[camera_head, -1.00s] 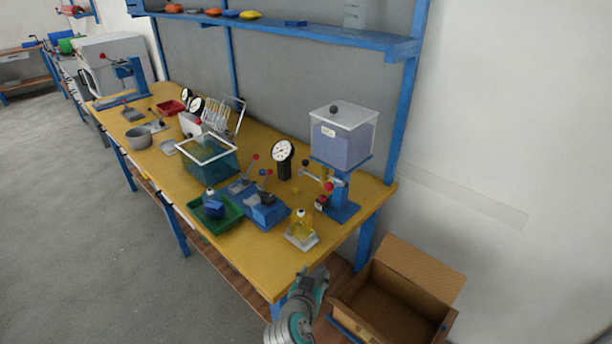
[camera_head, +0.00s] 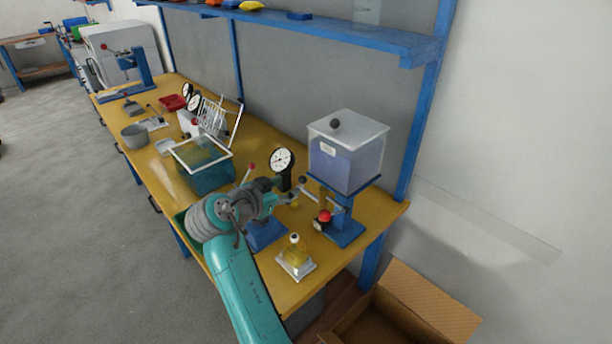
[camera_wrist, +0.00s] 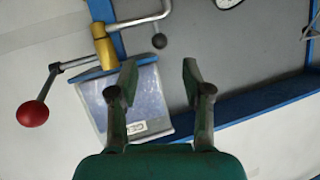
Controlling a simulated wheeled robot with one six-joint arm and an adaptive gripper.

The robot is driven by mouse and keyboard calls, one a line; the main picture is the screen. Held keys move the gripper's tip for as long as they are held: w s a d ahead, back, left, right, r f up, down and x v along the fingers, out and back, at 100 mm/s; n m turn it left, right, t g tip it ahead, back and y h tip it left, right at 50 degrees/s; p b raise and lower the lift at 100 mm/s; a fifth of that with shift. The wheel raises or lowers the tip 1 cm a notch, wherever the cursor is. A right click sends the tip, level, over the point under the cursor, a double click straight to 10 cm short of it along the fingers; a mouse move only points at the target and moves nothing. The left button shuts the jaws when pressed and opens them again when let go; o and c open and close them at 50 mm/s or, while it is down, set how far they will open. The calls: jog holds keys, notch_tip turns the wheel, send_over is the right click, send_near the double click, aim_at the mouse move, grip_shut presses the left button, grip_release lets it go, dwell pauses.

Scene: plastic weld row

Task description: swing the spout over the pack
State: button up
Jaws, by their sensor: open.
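The dispenser is a clear hopper (camera_head: 345,158) of pale blue material on a blue stand. Its bent grey spout (camera_wrist: 145,20) leaves a brass fitting (camera_wrist: 104,48) and carries a dark knob (camera_wrist: 159,41). The knob also shows in the head view (camera_head: 302,181), left of the stand. A lever with a red ball (camera_wrist: 32,114) is on the fitting's other side. The yellow pack (camera_head: 294,246) stands on a silver plate in front of the dispenser. My gripper (camera_wrist: 158,75) is open and empty, its fingers apart, near the knob; contact is not visible.
A dial gauge (camera_head: 282,160) stands left of the hopper. A blue lever fixture (camera_head: 265,235) is partly behind my arm. A teal tank (camera_head: 205,175) and a cardboard box (camera_head: 420,305) flank the area. A blue shelf (camera_head: 380,42) runs above.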

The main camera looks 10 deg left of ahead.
aim_at(301, 181)
jog(key=x, duration=0.9)
jog(key=shift+w+d+f, duration=0.15)
jog(key=shift+w, duration=0.2)
grip_shut()
